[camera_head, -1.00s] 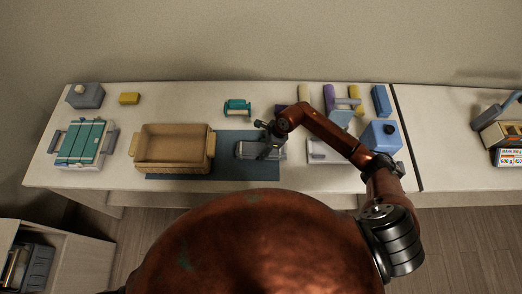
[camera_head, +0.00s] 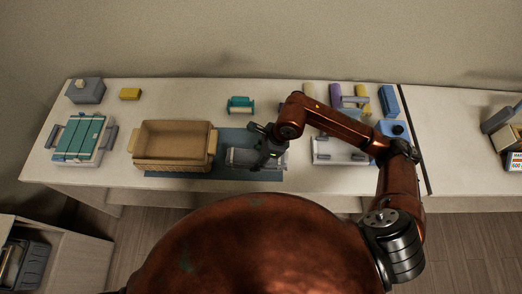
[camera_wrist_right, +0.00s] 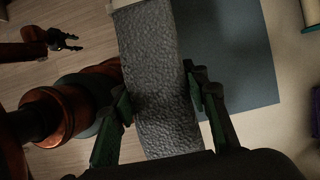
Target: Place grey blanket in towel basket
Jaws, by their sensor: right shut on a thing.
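The grey blanket (camera_head: 240,157) is a folded grey bundle over the blue mat, right of the basket. My right gripper (camera_head: 265,160) is around its right part in the head view. In the right wrist view the textured blanket (camera_wrist_right: 155,60) runs between the fingers of the right gripper (camera_wrist_right: 158,100), which is shut on it. The blanket appears a little above the mat, by its front edge. The tan towel basket (camera_head: 172,162) stands left of the blanket and looks empty. My left gripper (camera_wrist_right: 66,40) shows in the right wrist view, empty, with its fingers apart.
The blue mat (camera_head: 215,174) lies under the basket and blanket. A teal holder (camera_head: 240,104) is behind the mat. A blue box (camera_head: 393,130) and several coloured items stand right.

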